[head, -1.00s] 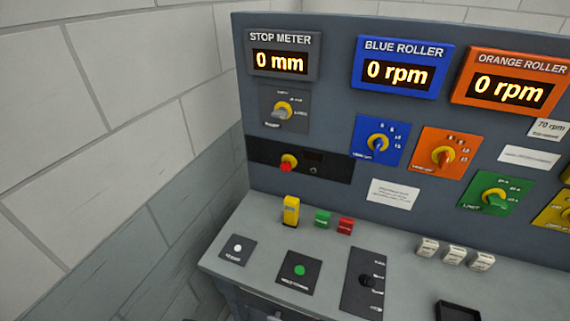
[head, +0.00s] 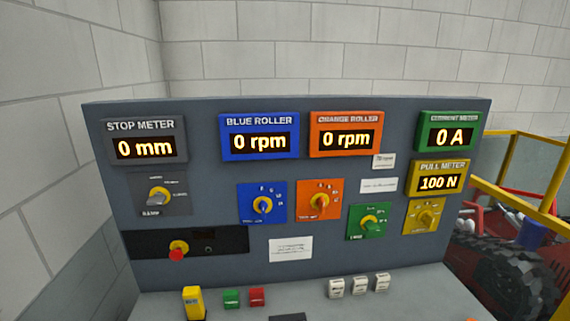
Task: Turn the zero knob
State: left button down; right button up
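A grey control panel (head: 204,275) stands before me. No label reading "zero" is legible, so I cannot tell which knob is the zero knob. Other knobs sit on the blue plate (head: 262,204), orange plate (head: 321,202), green plate (head: 371,227) and yellow plate (head: 426,218). Neither of my grippers is in view.
A red button (head: 177,253) on a yellow base sits at lower left. The desk has a yellow block (head: 193,304), green button (head: 231,299), red button (head: 257,297) and several white switches (head: 358,285). A yellow railing and red machine stand at right.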

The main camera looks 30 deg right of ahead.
aim_at(429, 219)
jog(key=z, duration=1.95)
